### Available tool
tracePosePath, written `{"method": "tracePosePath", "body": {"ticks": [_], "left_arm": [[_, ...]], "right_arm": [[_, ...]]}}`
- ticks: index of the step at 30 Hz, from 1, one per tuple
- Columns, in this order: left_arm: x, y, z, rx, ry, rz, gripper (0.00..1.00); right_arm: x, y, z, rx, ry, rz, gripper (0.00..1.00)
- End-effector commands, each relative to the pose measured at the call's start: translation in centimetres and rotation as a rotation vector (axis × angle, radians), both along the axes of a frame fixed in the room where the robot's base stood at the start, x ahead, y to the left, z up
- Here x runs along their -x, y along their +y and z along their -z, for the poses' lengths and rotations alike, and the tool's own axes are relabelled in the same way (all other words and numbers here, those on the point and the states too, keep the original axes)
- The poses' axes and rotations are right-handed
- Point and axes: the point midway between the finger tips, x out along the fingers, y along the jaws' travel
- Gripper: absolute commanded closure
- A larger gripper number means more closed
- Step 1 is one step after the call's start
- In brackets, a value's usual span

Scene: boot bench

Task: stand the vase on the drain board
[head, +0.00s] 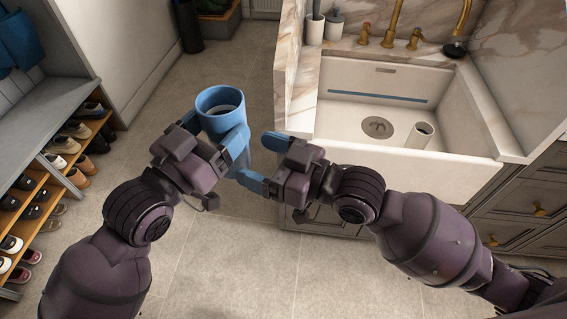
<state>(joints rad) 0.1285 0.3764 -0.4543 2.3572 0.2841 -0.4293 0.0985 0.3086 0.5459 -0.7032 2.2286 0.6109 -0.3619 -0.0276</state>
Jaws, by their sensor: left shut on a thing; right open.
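A blue, hollow, cylinder-shaped vase (220,103) stands near upright in the air over the floor, left of the sink, its open rim facing up. My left gripper (222,132) is shut on it; its fingers hide part of the vase's side. My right gripper (259,163) is open, just right of the vase's lower part; I cannot tell whether it touches the vase. I cannot make out a separate drain board.
A white sink (345,130) with brass taps (393,22) stands right, with a small pale cup (419,136) inside. A marble ledge (303,75) borders its left side. Two grey containers stand at the back (325,27). A shoe rack (72,158) stands left; floor between is clear.

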Motion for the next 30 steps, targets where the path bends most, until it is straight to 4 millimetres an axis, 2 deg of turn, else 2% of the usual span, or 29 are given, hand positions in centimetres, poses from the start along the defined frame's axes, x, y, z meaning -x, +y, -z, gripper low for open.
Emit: {"method": "tracePosePath", "body": {"ticks": [3,9,15,23,26,30], "left_arm": [[0.0,0.0,-0.1,0.001,-0.002,0.0,0.6],[0.0,0.0,-0.1,0.001,-0.002,0.0,0.6],[0.0,0.0,-0.1,0.001,-0.002,0.0,0.6],[0.0,0.0,-0.1,0.001,-0.002,0.0,0.61],[0.0,0.0,-0.1,0.001,-0.002,0.0,0.61],[0.0,0.0,-0.1,0.001,-0.002,0.0,0.61]], "right_arm": [[-0.9,1.6,-0.1,-0.001,-0.002,-0.001,0.2],[-2.0,3.5,-0.1,0.0,-0.001,0.0,0.2],[-2.5,4.3,-0.1,0.0,-0.001,-0.001,0.2],[-2.5,4.4,0.0,0.001,-0.002,0.0,0.2],[-2.5,4.4,0.0,0.001,-0.002,0.0,0.32],[-2.5,4.4,0.0,0.0,-0.001,-0.001,0.53]]}}
